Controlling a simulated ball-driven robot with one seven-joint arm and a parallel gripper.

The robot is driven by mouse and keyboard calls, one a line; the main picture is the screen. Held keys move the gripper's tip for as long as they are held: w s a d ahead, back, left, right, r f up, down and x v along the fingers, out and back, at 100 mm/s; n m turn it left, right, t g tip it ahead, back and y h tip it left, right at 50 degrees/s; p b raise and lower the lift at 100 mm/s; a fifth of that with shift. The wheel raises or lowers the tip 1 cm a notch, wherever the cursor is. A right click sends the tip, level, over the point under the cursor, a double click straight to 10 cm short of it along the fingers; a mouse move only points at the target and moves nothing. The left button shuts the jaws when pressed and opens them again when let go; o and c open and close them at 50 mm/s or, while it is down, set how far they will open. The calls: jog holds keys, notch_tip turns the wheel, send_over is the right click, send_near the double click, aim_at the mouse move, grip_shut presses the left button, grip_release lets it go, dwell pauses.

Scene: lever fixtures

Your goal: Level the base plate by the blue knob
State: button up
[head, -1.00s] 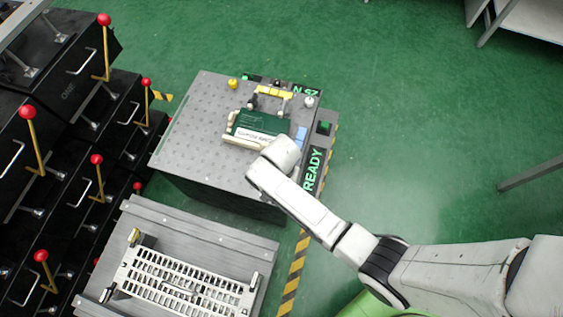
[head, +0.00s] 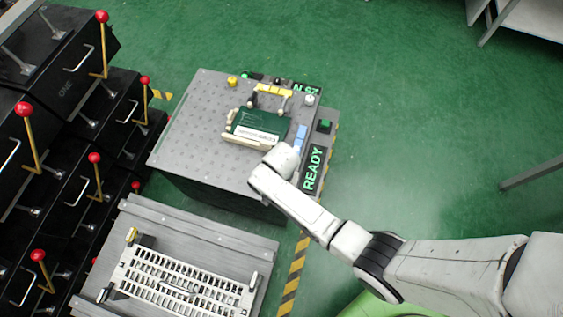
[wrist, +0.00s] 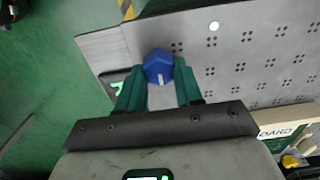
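The base plate (head: 190,125) is a grey plate dotted with holes on top of a dark block in the head view. It also fills the upper right of the wrist view (wrist: 240,60). The blue knob (wrist: 158,65) is faceted, with a pale mark on its top, and sits near the plate's edge in the wrist view. My gripper (wrist: 158,76) has its two green fingers on either side of the knob, very close to it. I cannot tell whether they press on it. In the head view my wrist hides the fingers and the knob.
On the plate are a green-and-cream device (head: 255,128), a yellow knob (head: 232,81) and a white knob (head: 310,99). A READY sign (head: 314,168) lies along the right side. Black boxes with red-balled levers (head: 95,157) stand left. A slotted rack (head: 185,283) is in front.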

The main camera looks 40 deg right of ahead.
jog(key=c, duration=0.5)
jog(key=shift+n, duration=0.4)
jog(key=n+p, duration=0.1)
jog(key=n, duration=0.2)
jog(key=shift+r+n+p, duration=0.1)
jog(key=shift+n+p, duration=0.2)
jog(key=n+p, duration=0.1)
jog(key=n, duration=0.3)
jog(key=shift+a+n, duration=0.1)
jog(key=shift+n, duration=0.2)
jog(key=n+p, duration=0.1)
jog(key=n, duration=0.4)
jog(key=shift+n, duration=0.3)
jog(key=n, duration=0.4)
jog(key=shift+a+n+p, duration=0.1)
jog(key=shift+n+p, duration=0.25)
jog(key=shift+n, duration=0.35)
